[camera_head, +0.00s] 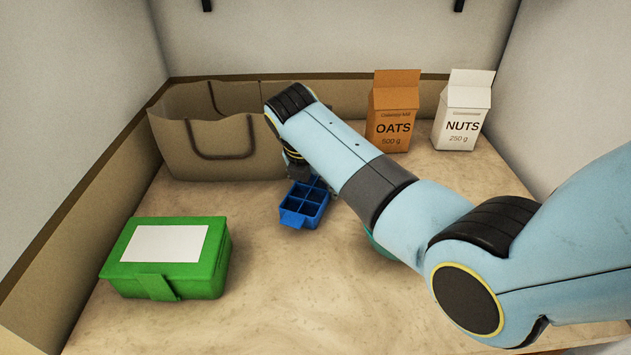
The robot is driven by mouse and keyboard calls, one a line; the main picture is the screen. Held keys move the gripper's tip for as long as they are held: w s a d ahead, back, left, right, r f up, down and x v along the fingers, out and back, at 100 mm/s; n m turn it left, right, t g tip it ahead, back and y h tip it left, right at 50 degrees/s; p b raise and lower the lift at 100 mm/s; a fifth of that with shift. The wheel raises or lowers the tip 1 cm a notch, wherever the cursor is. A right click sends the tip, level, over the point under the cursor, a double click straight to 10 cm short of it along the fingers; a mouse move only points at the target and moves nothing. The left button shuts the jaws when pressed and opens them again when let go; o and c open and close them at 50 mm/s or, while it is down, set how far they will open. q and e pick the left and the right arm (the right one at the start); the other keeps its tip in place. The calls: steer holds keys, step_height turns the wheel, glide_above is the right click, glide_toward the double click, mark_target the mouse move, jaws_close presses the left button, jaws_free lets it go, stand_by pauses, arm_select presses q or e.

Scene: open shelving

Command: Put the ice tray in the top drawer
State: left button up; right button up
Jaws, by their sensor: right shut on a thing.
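The blue ice tray (303,204) lies on the shelf board near the middle, its open cells facing up. My right gripper (306,181) is at the tray's far end and shut on it; my wrist and forearm hide most of the fingers. The tray seems to rest on or just above the board; I cannot tell which. No drawer is in view. My left gripper is not in view.
A green box (168,258) with a white label stands at front left. A brown bag (215,140) stands at the back left. An oats carton (394,112) and a nuts carton (463,112) stand at the back right. A teal thing (379,246) is mostly hidden under my arm.

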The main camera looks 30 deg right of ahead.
steer(key=shift+f, duration=0.1)
steer(key=o, duration=1.5)
